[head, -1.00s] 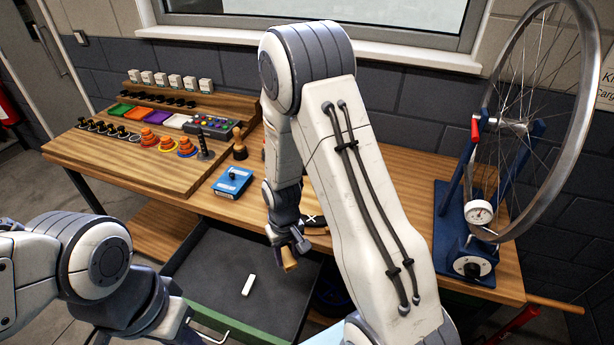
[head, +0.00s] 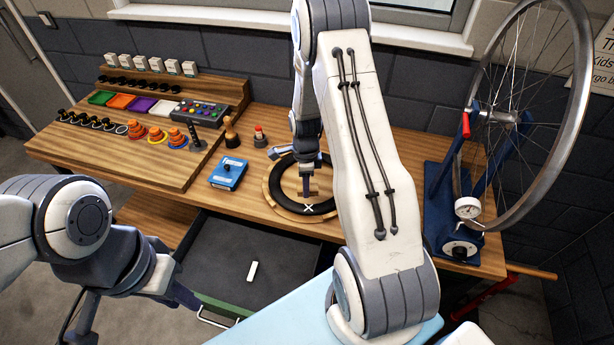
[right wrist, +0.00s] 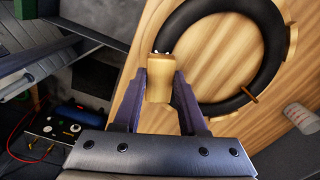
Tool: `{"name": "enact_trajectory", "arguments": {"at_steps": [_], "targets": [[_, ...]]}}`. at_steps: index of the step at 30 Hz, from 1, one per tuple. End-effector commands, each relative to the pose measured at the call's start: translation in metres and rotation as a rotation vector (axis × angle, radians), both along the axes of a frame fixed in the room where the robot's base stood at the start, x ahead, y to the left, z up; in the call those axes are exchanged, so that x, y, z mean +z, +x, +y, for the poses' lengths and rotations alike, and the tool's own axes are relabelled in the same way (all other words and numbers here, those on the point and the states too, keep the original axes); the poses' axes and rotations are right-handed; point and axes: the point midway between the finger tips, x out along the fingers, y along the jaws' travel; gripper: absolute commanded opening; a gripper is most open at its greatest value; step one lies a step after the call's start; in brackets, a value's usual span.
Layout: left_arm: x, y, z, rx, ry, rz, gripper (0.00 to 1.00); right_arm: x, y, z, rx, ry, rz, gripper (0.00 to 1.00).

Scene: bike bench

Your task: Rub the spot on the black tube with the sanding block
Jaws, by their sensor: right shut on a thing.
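The black tube (head: 325,172) lies as a ring on the bench, on a light wooden round. A white cross-shaped spot (head: 308,208) shows on its near side. My right gripper (head: 308,180) is shut on the tan sanding block (head: 307,194) above the ring, just behind the spot. In the right wrist view the block (right wrist: 158,82) sits between the fingers and overlaps the tube's edge (right wrist: 190,15); white bits of the spot peek out beyond it. Whether block and tube touch is unclear. My left gripper (head: 186,296) is low at the left; its jaws are unclear.
A blue box (head: 228,172), a wooden-handled tool (head: 231,132) and a small red-topped bottle (head: 259,137) stand left of the ring. A wheel stand (head: 455,225) is at the right. An open drawer (head: 225,262) holds a white bar (head: 252,271).

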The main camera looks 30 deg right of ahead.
Motion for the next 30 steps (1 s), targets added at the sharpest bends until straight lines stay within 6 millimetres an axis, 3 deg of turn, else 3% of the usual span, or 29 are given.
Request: {"name": "enact_trajectory", "arguments": {"at_steps": [10, 24, 30], "targets": [[-0.006, 0.0, 0.0, 0.001, 0.0, 0.0, 0.27, -0.009, 0.001, -0.005, -0.092, 0.0, 0.001, 0.0], [-0.044, 0.0, 0.0, 0.007, 0.0, 0.001, 0.27, -0.06, 0.001, -0.005, -0.089, 0.0, 0.0, 0.0], [-0.052, 0.0, 0.0, 0.009, 0.0, 0.001, 0.27, -0.07, 0.001, -0.005, -0.089, 0.0, 0.0, 0.0]]}}
